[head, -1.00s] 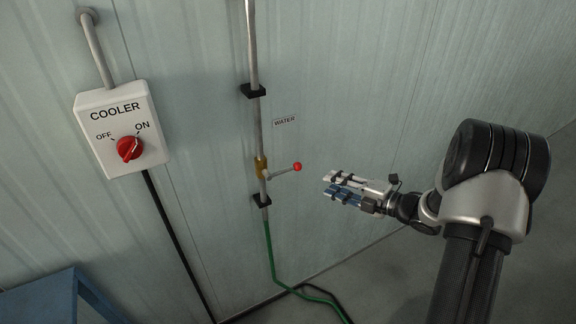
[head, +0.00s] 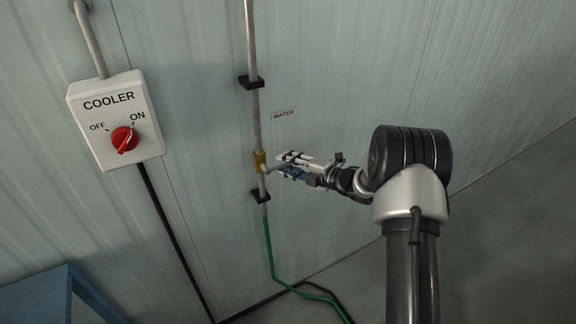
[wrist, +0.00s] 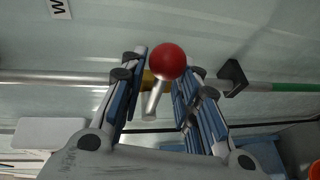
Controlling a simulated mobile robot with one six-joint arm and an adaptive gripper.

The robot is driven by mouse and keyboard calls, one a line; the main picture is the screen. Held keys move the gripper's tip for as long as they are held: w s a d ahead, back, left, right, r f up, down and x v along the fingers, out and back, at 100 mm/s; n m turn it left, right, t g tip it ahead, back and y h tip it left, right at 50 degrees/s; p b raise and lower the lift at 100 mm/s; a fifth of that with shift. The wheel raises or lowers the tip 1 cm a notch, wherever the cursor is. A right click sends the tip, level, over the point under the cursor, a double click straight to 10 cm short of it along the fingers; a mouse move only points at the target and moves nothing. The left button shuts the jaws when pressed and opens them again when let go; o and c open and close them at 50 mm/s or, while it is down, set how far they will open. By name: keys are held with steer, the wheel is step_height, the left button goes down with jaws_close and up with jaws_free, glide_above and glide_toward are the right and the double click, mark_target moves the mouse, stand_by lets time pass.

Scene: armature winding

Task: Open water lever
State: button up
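The water lever is a short metal arm with a red ball knob on its end, fixed to a brass valve (head: 259,162) on a vertical pipe under the WATER label. In the wrist view the red knob (wrist: 166,61) and the metal lever arm (wrist: 152,100) sit between my two fingers. My gripper (head: 283,167) is at the lever, just right of the valve, and hides the knob in the head view. My gripper (wrist: 160,85) is open in the wrist view, with gaps between the lever and the blue finger pads. The brass valve is partly hidden there.
A white COOLER box (head: 114,118) with a red knob (head: 124,139) hangs on the wall at left. Black clamps (head: 251,82) hold the pipe. A green hose (head: 269,250) runs down to the floor. A blue table (head: 45,298) stands at lower left.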

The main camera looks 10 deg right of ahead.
steer(key=shift+w+a, duration=0.1)
steer(key=shift+w, duration=0.05)
jaws_close()
stand_by(0.4)
